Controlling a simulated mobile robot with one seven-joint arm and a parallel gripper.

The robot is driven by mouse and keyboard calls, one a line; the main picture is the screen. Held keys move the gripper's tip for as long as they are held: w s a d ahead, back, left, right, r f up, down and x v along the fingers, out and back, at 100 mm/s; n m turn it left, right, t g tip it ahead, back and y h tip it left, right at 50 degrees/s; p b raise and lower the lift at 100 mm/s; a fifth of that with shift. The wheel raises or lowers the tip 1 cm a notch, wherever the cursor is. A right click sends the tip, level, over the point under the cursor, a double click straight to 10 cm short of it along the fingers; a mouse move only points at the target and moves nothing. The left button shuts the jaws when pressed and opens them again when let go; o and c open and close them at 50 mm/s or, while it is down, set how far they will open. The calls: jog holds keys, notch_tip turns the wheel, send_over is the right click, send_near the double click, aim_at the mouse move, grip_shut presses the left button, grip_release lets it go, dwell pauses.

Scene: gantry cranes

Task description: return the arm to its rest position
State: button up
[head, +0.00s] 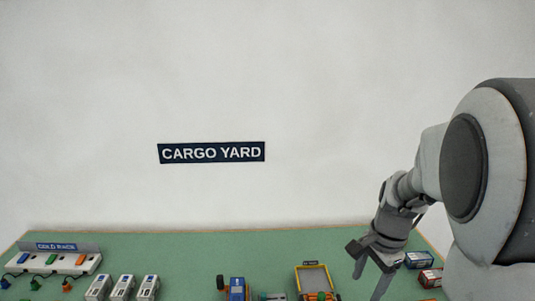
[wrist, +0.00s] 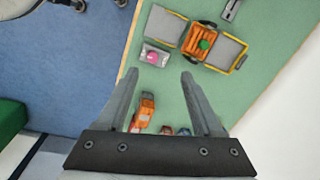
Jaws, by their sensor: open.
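My gripper (head: 368,284) hangs from my arm on the right of the head view, its fingers pointing down over the right part of the green table (head: 180,262). In the wrist view my gripper (wrist: 160,77) has its two fingers well apart. Nothing is held between them. An orange toy-like vehicle (wrist: 146,106) lies in the view between the fingers, and I cannot tell its distance from them.
A white strip with coloured parts (head: 60,263) stands behind at left, near several white units (head: 122,287). A yellow-edged tray (head: 313,270) sits front centre. A blue box (head: 418,259) and red box (head: 431,278) lie right of my gripper. The table's back middle is clear.

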jog(key=s+a+r+n+t, duration=0.2)
jog(key=s+a+r+n, duration=0.2)
jog(key=s+r+n, duration=0.2)
jog(key=s+a+r+n+t, duration=0.2)
jog(key=s+a+r+n, duration=0.2)
jog(key=s+r+n, duration=0.2)
jog(key=s+n, duration=0.2)
jog(key=s, duration=0.2)
jog(key=shift+a+h, duration=0.3)
jog(key=shift+h, duration=0.1)
